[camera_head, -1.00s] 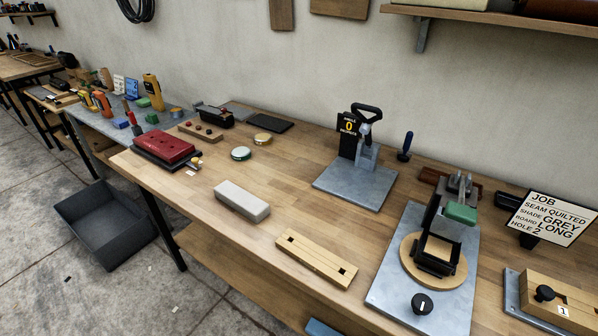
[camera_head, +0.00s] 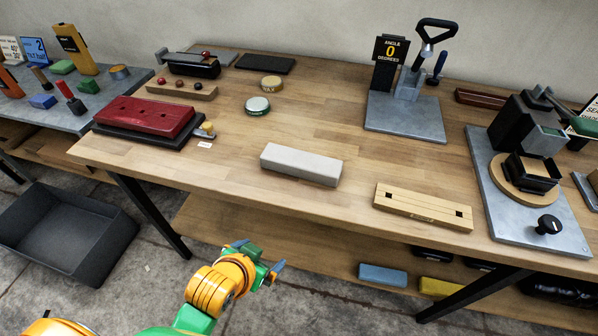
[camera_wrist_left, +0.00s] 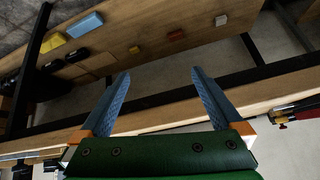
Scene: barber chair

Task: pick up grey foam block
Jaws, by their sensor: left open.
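The grey foam block (camera_head: 301,164) lies flat on the wooden bench top, near the front edge and around the middle of the head view. My left gripper (camera_head: 260,256) is in front of the bench, below and left of the block and apart from it. It also shows in the left wrist view (camera_wrist_left: 161,73), with its two blue fingers spread and nothing between them. I cannot make out the grey block in the wrist view. My right gripper is in neither view.
The bench's front edge (camera_wrist_left: 150,122) crosses the wrist view. A wooden block with two holes (camera_head: 423,206) lies right of the foam block; a red padded plate (camera_head: 145,116) lies left. The lower shelf (camera_head: 300,245) holds blue (camera_head: 383,275) and yellow (camera_head: 440,287) blocks.

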